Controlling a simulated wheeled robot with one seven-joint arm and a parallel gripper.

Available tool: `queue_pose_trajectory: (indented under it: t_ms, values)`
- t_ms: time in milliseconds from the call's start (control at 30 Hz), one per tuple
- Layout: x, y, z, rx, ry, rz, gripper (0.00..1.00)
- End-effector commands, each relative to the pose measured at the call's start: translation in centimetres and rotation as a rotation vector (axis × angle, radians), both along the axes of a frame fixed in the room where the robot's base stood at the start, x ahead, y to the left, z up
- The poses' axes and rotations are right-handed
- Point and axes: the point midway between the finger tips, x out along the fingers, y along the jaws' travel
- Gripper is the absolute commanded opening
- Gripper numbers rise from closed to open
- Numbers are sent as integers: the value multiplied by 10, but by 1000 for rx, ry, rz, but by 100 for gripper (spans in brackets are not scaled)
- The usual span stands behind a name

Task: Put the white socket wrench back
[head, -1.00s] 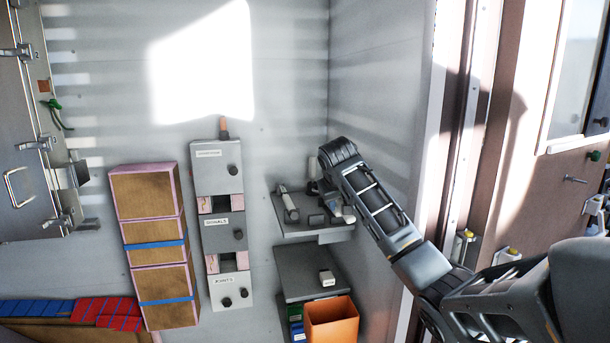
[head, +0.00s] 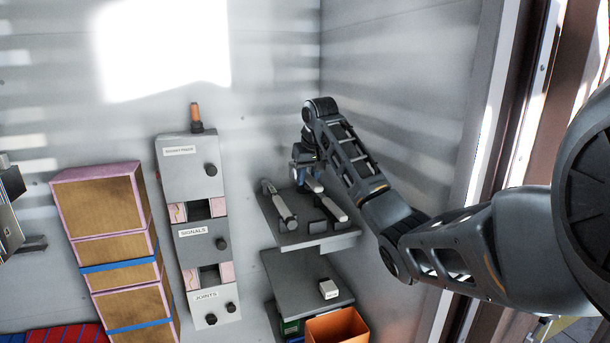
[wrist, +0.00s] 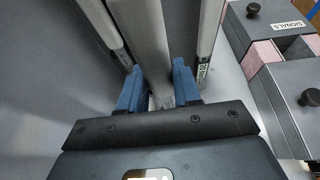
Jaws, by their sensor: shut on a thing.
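My gripper (head: 308,170) is over the back of the upper grey shelf (head: 300,241) in the head view. In the wrist view its blue fingers (wrist: 158,84) are shut on the pale shaft of the white socket wrench (wrist: 148,40), which lies between two other tools. The wrench's far end is out of that view. One pale-handled tool (head: 279,207) lies at the shelf's left and another (head: 328,208) at its right. I cannot tell whether the held wrench touches the shelf.
Dark blocks (head: 317,228) stand on the shelf near its front. Below are a lower shelf (head: 300,276) with a small white block (head: 328,289) and an orange bin (head: 340,328). A grey panel labelled SIGNALS (head: 200,240) is on the left. The wall stands close behind.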

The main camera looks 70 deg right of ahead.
Motion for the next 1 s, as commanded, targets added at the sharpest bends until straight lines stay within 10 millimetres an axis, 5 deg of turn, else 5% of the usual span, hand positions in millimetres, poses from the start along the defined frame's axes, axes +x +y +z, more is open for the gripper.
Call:
queue_pose_trajectory:
  t_ms: [333, 1000]
  values:
    - [-1, 3, 2, -1, 1, -1, 0]
    - [-1, 2, -61, -1, 2, 0, 0]
